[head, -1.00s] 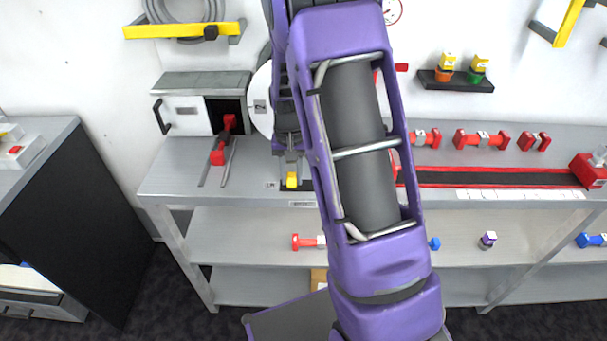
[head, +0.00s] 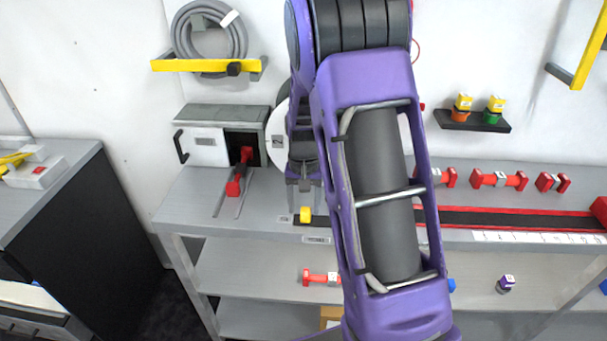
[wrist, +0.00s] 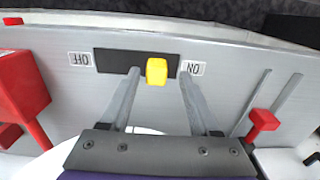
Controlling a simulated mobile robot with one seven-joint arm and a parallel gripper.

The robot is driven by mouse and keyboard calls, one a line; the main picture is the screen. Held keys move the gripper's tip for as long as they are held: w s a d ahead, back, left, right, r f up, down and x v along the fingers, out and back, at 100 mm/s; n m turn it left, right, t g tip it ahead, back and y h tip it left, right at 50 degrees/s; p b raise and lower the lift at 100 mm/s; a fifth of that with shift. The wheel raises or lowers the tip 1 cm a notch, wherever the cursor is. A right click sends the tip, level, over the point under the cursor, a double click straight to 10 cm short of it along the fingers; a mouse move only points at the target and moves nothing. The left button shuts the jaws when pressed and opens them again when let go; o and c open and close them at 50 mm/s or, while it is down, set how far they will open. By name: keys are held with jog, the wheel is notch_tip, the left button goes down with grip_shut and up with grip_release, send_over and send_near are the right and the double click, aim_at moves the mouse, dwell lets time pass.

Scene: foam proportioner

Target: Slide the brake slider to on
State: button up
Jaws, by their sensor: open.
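The brake slider's yellow knob (wrist: 157,70) sits on a black track (wrist: 112,62) on the bench. The knob is nearer the ON label (wrist: 193,68) than the OFF label (wrist: 79,59), with a short bit of track between it and the ON end. It also shows in the head view (head: 305,214), just below my gripper (head: 304,186). My gripper also shows in the wrist view (wrist: 158,76), open, with one finger on each side of the knob. Gaps show on both sides, so it does not grip the knob.
A red-handled lever (head: 236,187) stands on the bench left of the slider. A grey box (head: 205,148) and white disc stand behind. A red-edged black strip (head: 520,219) and several red fittings (head: 499,179) are to the right. My arm hides the bench's middle.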

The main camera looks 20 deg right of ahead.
aim_at(304, 210)
notch_tip(304, 210, up, 16)
jog(key=shift+f+p, duration=0.2)
jog(key=shift+p, duration=0.1)
jog(key=shift+f, duration=0.1)
